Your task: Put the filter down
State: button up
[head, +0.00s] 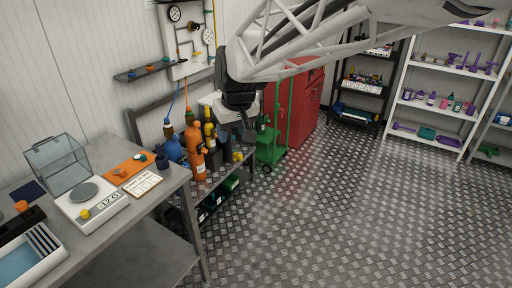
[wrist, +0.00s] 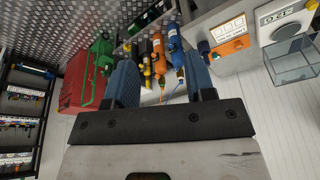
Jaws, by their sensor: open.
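My gripper (wrist: 161,80) is open, its two blue fingers well apart in the wrist view. No object shows between the fingers. In the head view the end of my arm hangs in front of the back wall, above the gas bottles, and its fingertips are hard to make out. I cannot tell for sure which object is the filter. An orange mat (head: 133,167) on the grey bench (head: 166,199) carries a small orange-brown piece (head: 120,172) and a small dark green and white piece (head: 141,157).
A green trolley (head: 270,148) and red cabinet (head: 303,95) are behind. The floor at right is clear.

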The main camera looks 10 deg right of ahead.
jog(key=s+d+f+m, duration=0.1)
jog(key=s+d, duration=0.2)
jog(key=s, duration=0.5)
jog(key=s+d+f+m+h, duration=0.1)
jog(key=s+d+f, duration=0.1)
jog(key=s, duration=0.6)
jog(key=s+d+f+m, duration=0.1)
jog(key=s+d, duration=0.3)
jog(key=s, duration=0.5)
jog(key=shift+d+f+m, duration=0.15)
jog(key=shift+f+m, duration=0.05)
jog(key=shift+m, duration=0.1)
